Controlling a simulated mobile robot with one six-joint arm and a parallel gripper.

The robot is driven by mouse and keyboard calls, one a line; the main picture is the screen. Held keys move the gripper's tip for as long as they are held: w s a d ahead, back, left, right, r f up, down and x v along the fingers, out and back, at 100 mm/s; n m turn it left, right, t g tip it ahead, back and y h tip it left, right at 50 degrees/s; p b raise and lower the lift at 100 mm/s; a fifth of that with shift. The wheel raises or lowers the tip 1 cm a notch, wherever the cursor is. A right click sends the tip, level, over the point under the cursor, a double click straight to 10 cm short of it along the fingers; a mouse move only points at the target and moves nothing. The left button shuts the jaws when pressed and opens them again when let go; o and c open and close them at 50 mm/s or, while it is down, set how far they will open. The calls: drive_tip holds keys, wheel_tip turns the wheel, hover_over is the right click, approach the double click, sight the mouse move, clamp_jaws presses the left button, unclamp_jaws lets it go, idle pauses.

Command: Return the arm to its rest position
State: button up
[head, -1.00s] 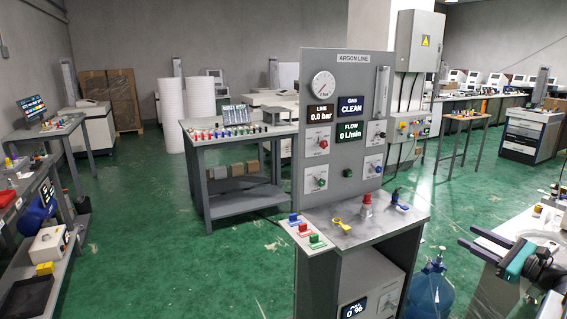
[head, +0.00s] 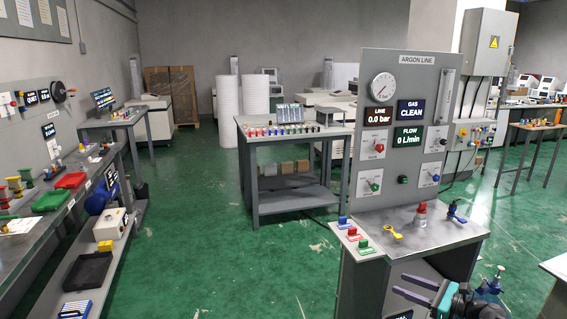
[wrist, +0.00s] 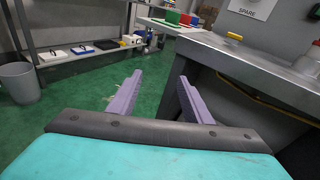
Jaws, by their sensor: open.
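My gripper (head: 411,291) shows at the bottom right of the head view, in front of the argon line stand (head: 347,244) and low beside its bench top. In the wrist view, its two purple fingers (wrist: 159,82) are spread apart with nothing between them. Green floor shows through the gap. The bench edge (wrist: 262,82) lies close to the right of the fingers. Most of my arm is hidden or out of frame.
The argon bench top holds a yellow key-like part (head: 393,233), a red-capped fitting (head: 421,216) and colored blocks. A cluttered bench (head: 62,215) runs along the left. A grey bin (wrist: 19,83) stands at left. Green floor between benches is clear.

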drive_tip(key=a+f+n+g+y, duration=0.1)
drive_tip(key=a+f+n+g, duration=0.15)
drive_tip(key=a+f, duration=0.7)
drive_tip(key=s+a+f+n+g, duration=0.2)
drive_tip(key=s+a+f+g, duration=0.1)
drive_tip(key=s+a+f, duration=0.4)
drive_tip(key=s+a+f+n+g+h, duration=0.1)
drive_tip(key=s+a+f+n+g, duration=0.15)
drive_tip(key=a+f, duration=0.45)
drive_tip(key=s+a+f+n+g, duration=0.1)
drive_tip(key=s+a+f+g, duration=0.25)
drive_tip(key=s+a, duration=0.45)
drive_tip(key=s+a+f+n+g+h, duration=0.2)
drive_tip(key=s+a+f+n, duration=0.1)
drive_tip(key=s+f, duration=0.3)
drive_tip(key=s+a+f+n+g+h, duration=0.2)
drive_tip(key=s+f+n+g+h, duration=0.15)
drive_tip(key=s, duration=0.55)
drive_tip(key=s+d+f+n+h, duration=0.4)
drive_tip(key=s+d+n, duration=0.3)
drive_tip(key=d+n, duration=0.3)
drive_tip(key=shift+s+d+n+h, duration=0.3)
drive_tip(key=shift+s+n+h, duration=0.1)
drive_tip(key=shift+n+h, duration=0.45)
drive_tip(key=shift+f, duration=0.1)
